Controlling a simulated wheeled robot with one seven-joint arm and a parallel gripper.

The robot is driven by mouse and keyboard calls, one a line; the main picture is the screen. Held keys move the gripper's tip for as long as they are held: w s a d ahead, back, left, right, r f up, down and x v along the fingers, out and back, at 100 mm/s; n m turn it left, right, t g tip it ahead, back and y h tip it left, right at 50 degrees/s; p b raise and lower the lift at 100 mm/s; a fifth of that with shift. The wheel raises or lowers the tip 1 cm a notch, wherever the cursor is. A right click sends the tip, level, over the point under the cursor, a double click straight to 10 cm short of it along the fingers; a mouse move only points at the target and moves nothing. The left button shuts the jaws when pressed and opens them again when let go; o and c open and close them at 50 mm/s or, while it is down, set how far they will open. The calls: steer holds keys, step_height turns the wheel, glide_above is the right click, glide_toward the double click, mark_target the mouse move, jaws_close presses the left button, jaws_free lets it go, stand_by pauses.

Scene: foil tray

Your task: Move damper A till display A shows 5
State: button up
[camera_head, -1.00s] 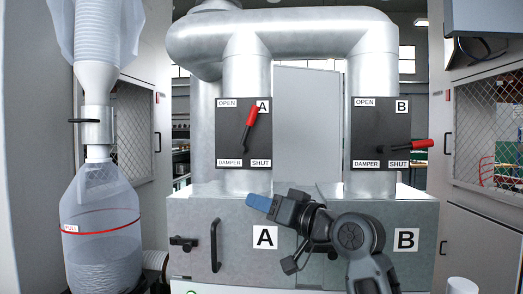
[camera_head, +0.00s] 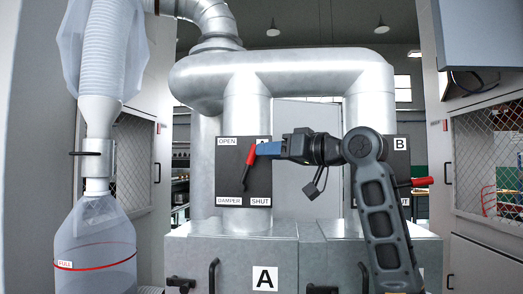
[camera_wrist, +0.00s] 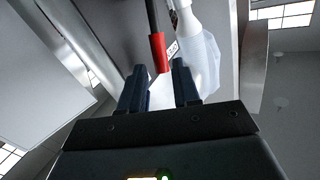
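Damper A's plate (camera_head: 228,170) is dark, marked OPEN, DAMPER and SHUT, on the left duct. Its lever has a red handle (camera_head: 251,155) and stands nearly upright, leaning slightly right. My gripper (camera_head: 260,149) has blue fingers at the right of the red handle. In the wrist view, my gripper (camera_wrist: 159,68) is open, with the red handle (camera_wrist: 157,52) in line with the gap, at the fingertips. I cannot tell whether they touch. Display A is not in view; only a cabinet label A (camera_head: 265,279) shows.
Damper B's red handle (camera_head: 420,182) points right; my arm covers much of its plate. A clear collection bag (camera_head: 95,245) hangs at the left below a pale hose (camera_head: 104,50). A silver duct (camera_head: 290,75) runs above. A mesh-windowed cabinet (camera_head: 485,150) stands right.

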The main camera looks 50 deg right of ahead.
mark_target(249, 166)
steer(key=w, duration=0.3)
steer(key=shift+a, duration=0.2)
jaws_close()
stand_by(0.4)
